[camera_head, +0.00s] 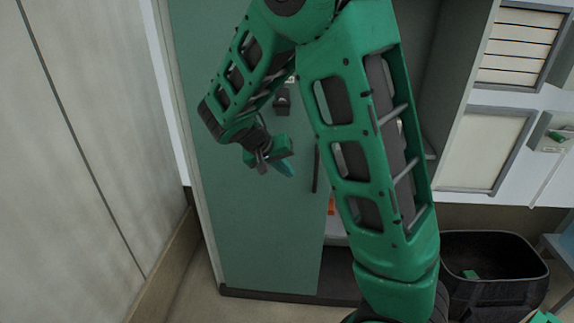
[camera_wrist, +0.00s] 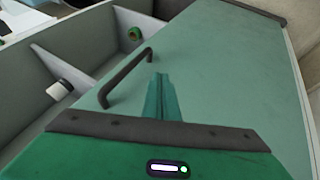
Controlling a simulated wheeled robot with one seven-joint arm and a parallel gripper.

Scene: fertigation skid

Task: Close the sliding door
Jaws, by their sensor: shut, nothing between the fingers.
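The sliding door (camera_head: 255,235) is a flat green panel covering the left part of a cabinet. The cabinet stands open to the right of it, partly hidden behind my arm. A dark upright bar handle (camera_head: 316,168) sits near the door's right edge. In the wrist view the door (camera_wrist: 225,75) fills the right side, with its handle (camera_wrist: 125,78) left of my fingers. My gripper (camera_head: 287,168) is in front of the door, left of the handle. In the wrist view my gripper (camera_wrist: 161,90) is shut and empty. I cannot tell whether its tips touch the door.
Inside the opening are shelves, a green roll (camera_wrist: 134,33) and a white cylindrical item (camera_wrist: 60,90). A black bin (camera_head: 495,275) stands on the floor at the right. A pale wall (camera_head: 75,150) rises close on the left.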

